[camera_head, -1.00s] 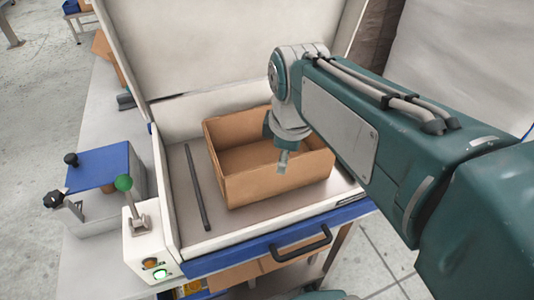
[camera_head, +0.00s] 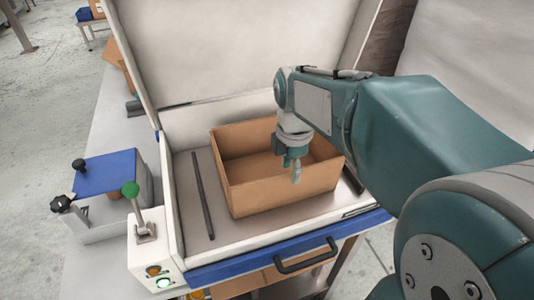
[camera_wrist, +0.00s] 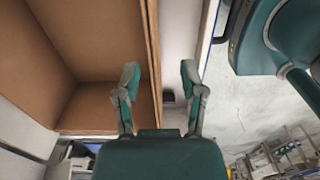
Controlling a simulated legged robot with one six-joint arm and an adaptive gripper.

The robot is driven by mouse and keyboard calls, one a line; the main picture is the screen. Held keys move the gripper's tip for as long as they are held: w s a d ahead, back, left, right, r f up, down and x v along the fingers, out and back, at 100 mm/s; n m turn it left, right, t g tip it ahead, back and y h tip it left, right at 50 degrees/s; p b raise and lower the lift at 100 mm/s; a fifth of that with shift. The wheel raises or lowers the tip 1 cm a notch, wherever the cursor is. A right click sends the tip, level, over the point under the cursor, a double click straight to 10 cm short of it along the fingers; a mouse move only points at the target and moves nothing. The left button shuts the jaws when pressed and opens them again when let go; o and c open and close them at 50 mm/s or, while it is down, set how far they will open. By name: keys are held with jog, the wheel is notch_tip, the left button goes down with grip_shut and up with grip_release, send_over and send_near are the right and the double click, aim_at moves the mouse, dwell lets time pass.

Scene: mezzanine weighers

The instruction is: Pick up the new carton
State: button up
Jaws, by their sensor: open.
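An open, empty brown carton (camera_head: 275,192) sits inside a white box-like machine with its lid raised. My gripper (camera_head: 292,170) is over the carton's front right part in the head view. In the wrist view my gripper (camera_wrist: 160,82) is open, its two fingers apart with nothing held between them. The carton's wall (camera_wrist: 151,50) shows there close to the left finger, and the carton's inside lies to the left. I cannot tell whether a finger touches the wall.
The raised white lid (camera_head: 240,50) stands behind the carton. A dark bar (camera_head: 202,195) lies left of it. A green-knobbed lever (camera_head: 136,205) and a blue-topped device (camera_head: 108,175) stand at the left. A black handle (camera_head: 306,256) is on the machine's front.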

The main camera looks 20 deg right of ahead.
jog(key=shift+w+d+f, duration=0.1)
jog(key=shift+w+f, duration=0.1)
jog(key=shift+f, duration=1.2)
jog(key=shift+w+d+f, duration=0.1)
jog(key=shift+w+f, duration=0.05)
jog(key=shift+f, duration=1.2)
grip_shut()
